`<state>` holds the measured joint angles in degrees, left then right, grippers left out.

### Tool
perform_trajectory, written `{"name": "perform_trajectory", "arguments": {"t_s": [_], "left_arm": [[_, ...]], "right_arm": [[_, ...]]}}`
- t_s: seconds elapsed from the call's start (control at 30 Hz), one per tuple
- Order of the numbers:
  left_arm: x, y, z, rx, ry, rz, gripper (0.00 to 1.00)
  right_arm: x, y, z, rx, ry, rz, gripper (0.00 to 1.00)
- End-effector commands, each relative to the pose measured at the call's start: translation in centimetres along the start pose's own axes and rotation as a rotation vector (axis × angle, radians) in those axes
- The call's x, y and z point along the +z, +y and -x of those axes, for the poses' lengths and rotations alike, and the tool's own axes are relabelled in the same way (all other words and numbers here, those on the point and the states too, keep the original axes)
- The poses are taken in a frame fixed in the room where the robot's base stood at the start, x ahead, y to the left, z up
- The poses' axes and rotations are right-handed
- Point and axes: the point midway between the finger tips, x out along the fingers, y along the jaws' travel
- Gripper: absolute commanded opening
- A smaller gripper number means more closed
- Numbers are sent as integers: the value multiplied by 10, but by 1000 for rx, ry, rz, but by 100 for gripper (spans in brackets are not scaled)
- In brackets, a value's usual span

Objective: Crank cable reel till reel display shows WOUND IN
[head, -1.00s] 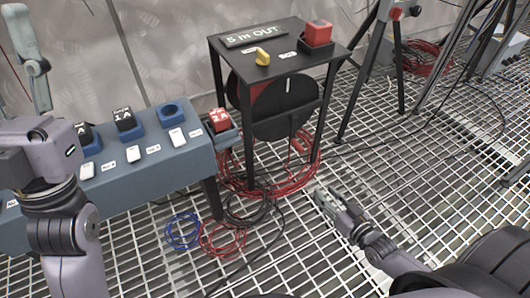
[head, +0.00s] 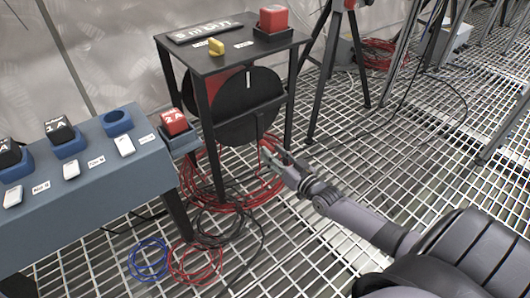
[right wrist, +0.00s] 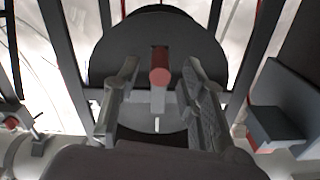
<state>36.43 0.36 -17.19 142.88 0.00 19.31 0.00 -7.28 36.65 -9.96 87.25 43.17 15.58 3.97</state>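The cable reel (head: 247,105) is a dark disc with a white mark, red behind it, under a black table frame. Its display (head: 207,32) on the table top ends in "m OUT"; the number is hard to read. My right gripper (head: 265,150) is low in front of the reel. In the right wrist view the right gripper (right wrist: 160,78) is open, with a red-ended crank handle (right wrist: 159,77) between its fingers, gaps on both sides, and the reel disc (right wrist: 160,35) behind. My left gripper is out of view.
A yellow knob (head: 216,47) and a red block (head: 273,19) are on the table top. A blue-grey bench (head: 95,180) with sockets stands at the left. Red cable coils (head: 215,195) lie on the grating below the reel. A tripod leg (head: 321,75) stands at the right.

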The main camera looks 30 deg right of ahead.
Motion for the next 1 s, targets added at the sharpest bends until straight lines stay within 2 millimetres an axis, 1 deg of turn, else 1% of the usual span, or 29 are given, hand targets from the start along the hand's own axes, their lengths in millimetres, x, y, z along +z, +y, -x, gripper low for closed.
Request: {"name": "perform_trajectory", "arguments": {"t_s": [0.03,0.1,0.2,0.3,0.43,0.67,1.0], "left_arm": [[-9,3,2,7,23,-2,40],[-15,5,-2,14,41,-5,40],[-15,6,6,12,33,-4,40],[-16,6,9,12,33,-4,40],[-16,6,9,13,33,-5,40],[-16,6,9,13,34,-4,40],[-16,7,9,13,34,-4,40]], "right_arm": [[4,1,-11,0,4,0,38],[4,1,-22,0,3,0,38],[3,1,-35,0,3,0,38],[2,1,-43,1,0,0,38],[1,0,-47,1,-1,0,38],[0,0,-47,1,-2,0,38],[0,0,-47,1,-1,0,15]]}}
